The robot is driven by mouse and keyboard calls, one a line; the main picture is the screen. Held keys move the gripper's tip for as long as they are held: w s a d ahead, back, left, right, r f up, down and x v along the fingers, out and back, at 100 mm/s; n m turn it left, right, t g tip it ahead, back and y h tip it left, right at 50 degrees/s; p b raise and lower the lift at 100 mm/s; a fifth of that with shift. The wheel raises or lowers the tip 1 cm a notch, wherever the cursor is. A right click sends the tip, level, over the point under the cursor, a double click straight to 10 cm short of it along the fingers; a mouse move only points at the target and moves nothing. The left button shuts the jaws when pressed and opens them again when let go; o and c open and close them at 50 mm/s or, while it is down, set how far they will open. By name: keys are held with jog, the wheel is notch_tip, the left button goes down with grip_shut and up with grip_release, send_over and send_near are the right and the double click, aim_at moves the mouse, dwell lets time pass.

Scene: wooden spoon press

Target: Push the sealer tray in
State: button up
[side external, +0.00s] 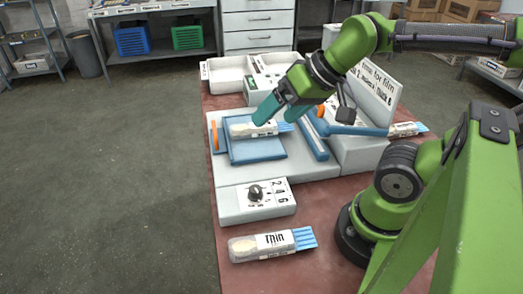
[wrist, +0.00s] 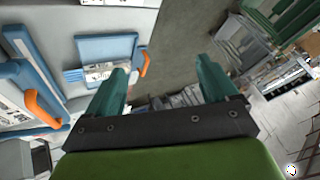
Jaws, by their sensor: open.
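The sealer's blue tray (side external: 268,150) sits at the left of the white sealer body, with a packaged wooden spoon (side external: 243,130) lying on it. The tray (wrist: 107,46) and the package (wrist: 104,71) also show in the wrist view. An orange handle (side external: 214,137) stands at the tray's left side; in the wrist view the orange handle (wrist: 143,63) is just beyond my left-hand finger. My gripper (side external: 272,116) is open and empty, angled down above the far part of the tray. In the wrist view my gripper (wrist: 161,66) has its fingers wide apart, with floor between them.
A blue lever (side external: 345,129) and a blue bar (side external: 311,138) are right of the tray. A knob panel (side external: 254,197) and another wrapped packet (side external: 272,244) lie nearer the camera. White bins (side external: 229,74) stand behind. The red table's left edge is close to the sealer.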

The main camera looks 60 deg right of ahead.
jog(key=shift+c, duration=1.1)
jog(key=shift+w+d+f, duration=0.1)
jog(key=shift+f, duration=0.25)
jog(key=shift+c, duration=1.1)
jog(key=w+d, duration=0.1)
jog(key=w, duration=0.1)
jog(key=w+d+m+g, duration=0.1)
jog(key=w, duration=0.2)
jog(key=w+d+g, duration=0.1)
jog(key=w, duration=0.2)
jog(key=shift+w+d+r+m, duration=0.1)
jog(key=shift+r+m, duration=0.1)
jog(key=shift+m, duration=0.1)
jog(key=c, duration=0.5)
jog(key=m+g, duration=0.3)
jog(key=g, duration=0.1)
send_over(215, 128)
jog(key=s+d, duration=0.2)
jog(key=s, duration=0.1)
jog(key=x, duration=1)
jog(key=w+x, duration=0.1)
jog(key=x, duration=0.4)
jog(key=shift+d+f, duration=0.35)
jog(key=shift+f, duration=0.05)
jog(key=shift+c, duration=0.4)
